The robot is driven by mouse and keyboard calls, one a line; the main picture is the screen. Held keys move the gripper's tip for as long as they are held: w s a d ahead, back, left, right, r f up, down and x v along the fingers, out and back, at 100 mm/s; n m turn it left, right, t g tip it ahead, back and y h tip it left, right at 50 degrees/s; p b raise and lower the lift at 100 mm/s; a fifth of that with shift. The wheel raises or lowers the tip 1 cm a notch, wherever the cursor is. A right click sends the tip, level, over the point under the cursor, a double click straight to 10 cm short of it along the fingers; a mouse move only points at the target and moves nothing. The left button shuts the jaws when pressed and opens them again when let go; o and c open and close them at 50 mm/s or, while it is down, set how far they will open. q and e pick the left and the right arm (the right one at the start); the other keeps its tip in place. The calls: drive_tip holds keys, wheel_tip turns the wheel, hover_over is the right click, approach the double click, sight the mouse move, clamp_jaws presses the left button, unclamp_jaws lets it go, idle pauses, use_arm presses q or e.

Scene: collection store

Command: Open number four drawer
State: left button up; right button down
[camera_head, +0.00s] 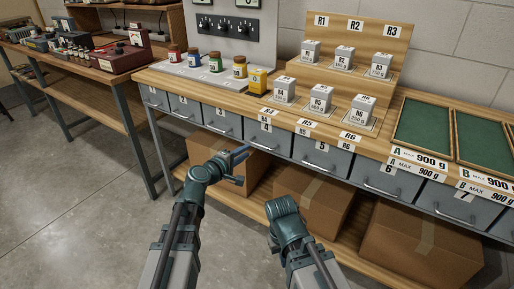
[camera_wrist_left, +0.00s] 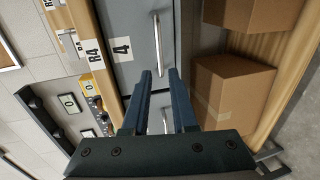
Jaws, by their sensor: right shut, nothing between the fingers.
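The number four drawer (camera_head: 262,137) is a grey front under the wooden counter, closed, with a "4" label and a silver bar handle. It also shows in the left wrist view (camera_wrist_left: 136,22), where its handle (camera_wrist_left: 157,42) lies just beyond the fingertips. My left gripper (camera_head: 243,163) is in front of the drawer, slightly below its handle. In the left wrist view, its two blue fingers (camera_wrist_left: 160,72) are apart, with no object held between them. My right gripper (camera_head: 285,207) is shut and empty, lower and to the right, away from the drawers; its fingertips are hard to see.
Other closed drawers, such as number 5 (camera_head: 321,152), line the counter both ways. Cardboard boxes (camera_head: 312,199) stand on the shelf below. Weights, jars and green trays (camera_head: 425,126) sit on top. The floor (camera_head: 90,225) at left is clear.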

sight(257, 144)
use_arm(q)
drive_tip(key=b+x, duration=0.1)
drive_tip(key=x, duration=0.7)
drive_tip(key=shift+w+d+f, duration=0.1)
drive_tip(key=shift+w+d, duration=0.05)
drive_tip(key=shift+w, duration=0.05)
clamp_jaws()
idle(1.2)
